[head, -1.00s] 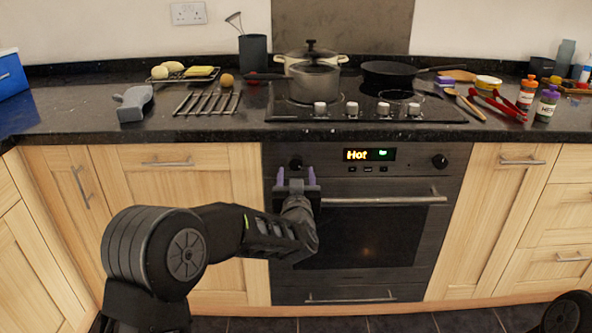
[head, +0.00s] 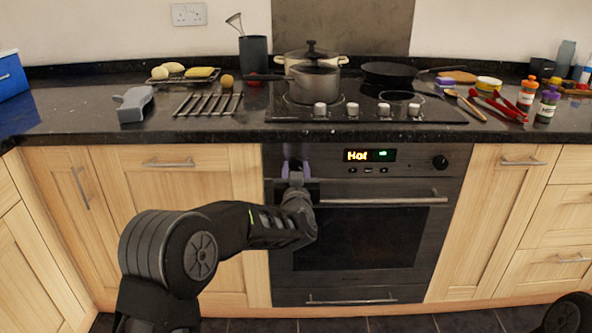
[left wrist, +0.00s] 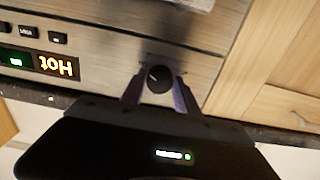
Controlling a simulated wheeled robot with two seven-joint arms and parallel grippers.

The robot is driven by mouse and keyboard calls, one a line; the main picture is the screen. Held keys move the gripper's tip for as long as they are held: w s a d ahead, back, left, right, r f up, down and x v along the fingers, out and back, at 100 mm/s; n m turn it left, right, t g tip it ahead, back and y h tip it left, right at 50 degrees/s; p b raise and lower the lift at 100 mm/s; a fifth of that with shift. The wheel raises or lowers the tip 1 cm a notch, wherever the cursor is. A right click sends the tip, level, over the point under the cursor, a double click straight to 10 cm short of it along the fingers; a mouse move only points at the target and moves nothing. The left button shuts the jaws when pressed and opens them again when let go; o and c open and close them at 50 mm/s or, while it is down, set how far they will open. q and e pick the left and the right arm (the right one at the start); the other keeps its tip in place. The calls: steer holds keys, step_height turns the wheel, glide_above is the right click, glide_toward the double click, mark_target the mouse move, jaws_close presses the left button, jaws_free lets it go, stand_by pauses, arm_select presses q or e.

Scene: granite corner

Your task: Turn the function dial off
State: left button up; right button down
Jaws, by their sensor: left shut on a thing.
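The oven's left dial, apparently the function dial (left wrist: 158,79), is round and black with a pale mark, and sits on the dark control panel (head: 333,158). The left wrist view shows it upside down, with the mark pointing to the upper left. My left gripper (head: 296,168) is at this dial and mostly hides it in the head view. Its purple fingers (left wrist: 158,86) are shut on the dial, one on each side. The display (head: 370,155) reads "Hot" in orange beside a small green sign. My right gripper is out of view.
A second black dial (head: 440,162) is at the panel's right end. The oven door handle (head: 385,200) runs just below and right of my left gripper. The black worktop edge (head: 200,138) overhangs above. Hob knobs (head: 352,109) stand above the panel.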

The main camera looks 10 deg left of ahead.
arm_select(q)
jaws_close()
steer(key=shift+f, duration=0.1)
